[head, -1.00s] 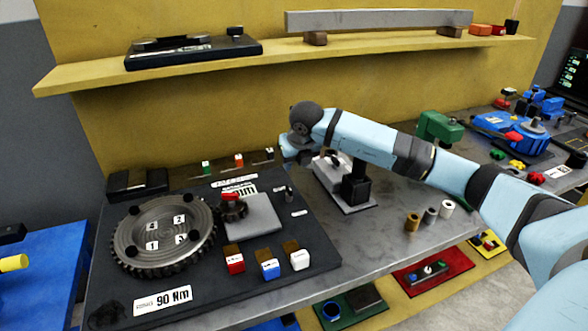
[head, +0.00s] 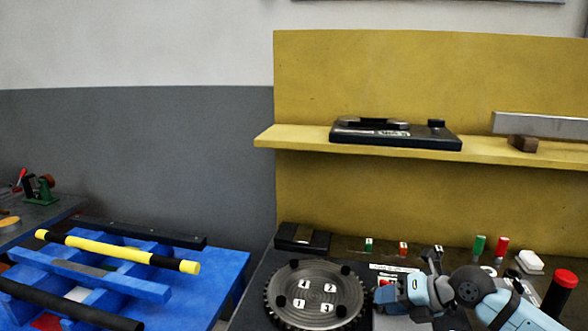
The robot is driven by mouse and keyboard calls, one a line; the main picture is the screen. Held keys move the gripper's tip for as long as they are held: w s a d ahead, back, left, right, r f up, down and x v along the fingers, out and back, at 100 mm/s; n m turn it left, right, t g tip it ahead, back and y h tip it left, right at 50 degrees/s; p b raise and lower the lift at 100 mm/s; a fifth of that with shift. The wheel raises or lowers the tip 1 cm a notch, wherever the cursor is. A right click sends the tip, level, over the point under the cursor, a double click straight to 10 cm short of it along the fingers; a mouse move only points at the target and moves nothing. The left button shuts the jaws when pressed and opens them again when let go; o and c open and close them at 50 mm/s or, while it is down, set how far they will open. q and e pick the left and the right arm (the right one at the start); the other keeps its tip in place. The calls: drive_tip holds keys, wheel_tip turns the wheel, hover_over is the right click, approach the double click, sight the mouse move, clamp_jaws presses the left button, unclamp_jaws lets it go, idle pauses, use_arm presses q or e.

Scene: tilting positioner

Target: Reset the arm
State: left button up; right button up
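My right arm comes in from the lower right, light blue with dark joints. Its wrist and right gripper (head: 394,294) are just right of a round toothed plate. The fingers are small and partly merged with dark parts behind them, so I cannot tell whether they are open or shut. The toothed plate (head: 318,268), with numbered white labels and dark knobs, lies flat at the bottom of the head view, its lower edge cut off. My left gripper is not in view.
A blue frame table (head: 215,272) with a yellow-and-black bar (head: 110,250) stands at left. A yellow shelf (head: 290,138) holds a dark case (head: 395,136) above the bench. Green (head: 479,246) and red (head: 502,247) cylinders stand behind my arm. Free space lies before the grey wall.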

drive_tip(key=s+a+r+m+t+y, duration=0.6)
drive_tip(key=r+m+t, duration=0.1)
drive_tip(key=s+d+f+m+h, duration=0.55)
drive_tip(key=m+h, duration=0.35)
drive_tip(key=m, duration=0.3)
drive_tip(key=s+d+f+m+h, duration=0.5)
drive_tip(key=d+f+m+h, duration=0.3)
drive_tip(key=m, duration=0.5)
drive_tip(key=s+a+f+m+g+y, duration=0.1)
drive_tip(key=s+f+g, duration=0.35)
drive_tip(key=s, duration=0.45)
drive_tip(key=s+a+f+g, duration=0.1)
drive_tip(key=s+f+g, duration=0.2)
drive_tip(key=s+g, duration=0.35)
drive_tip(key=w+a+f+t+y+p, duration=0.3)
drive_tip(key=a+t+p, duration=0.3)
drive_tip(key=t+p, duration=0.3)
drive_tip(key=shift+w+a+f+n+t+p, duration=0.3)
drive_tip(key=shift+w+f, duration=0.15)
drive_tip(key=shift+w, duration=0.3)
